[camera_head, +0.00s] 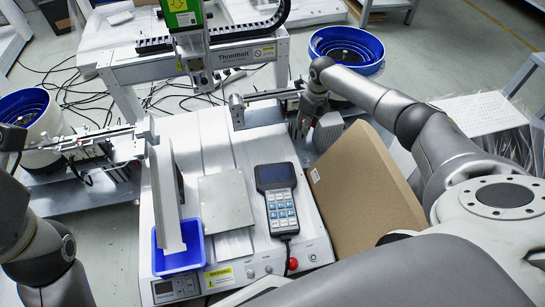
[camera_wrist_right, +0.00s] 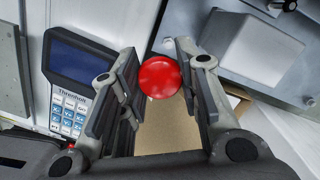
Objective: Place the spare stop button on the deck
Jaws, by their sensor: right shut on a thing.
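My right gripper (camera_head: 308,122) hangs over the right side of the machine, beyond the handheld pendant. In the wrist view, its fingers (camera_wrist_right: 158,82) are shut on the spare stop button (camera_wrist_right: 159,77), a round red cap at the fingertips. The button's lower part is hidden, and I cannot make the button out in the head view. The deck (camera_head: 218,145) is the pale flat top of the gantry machine. My left arm is at the lower left; a dark part at the left edge may be its gripper (camera_head: 12,138), its jaws unclear.
On the deck are a pendant (camera_head: 276,197), a grey plate (camera_head: 226,201) and a blue bin (camera_head: 179,249) with a tall grey piece. A red button (camera_head: 293,263) is on the front panel. A brown board (camera_head: 362,182) leans at right. The gantry head (camera_head: 190,45) hangs above the back.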

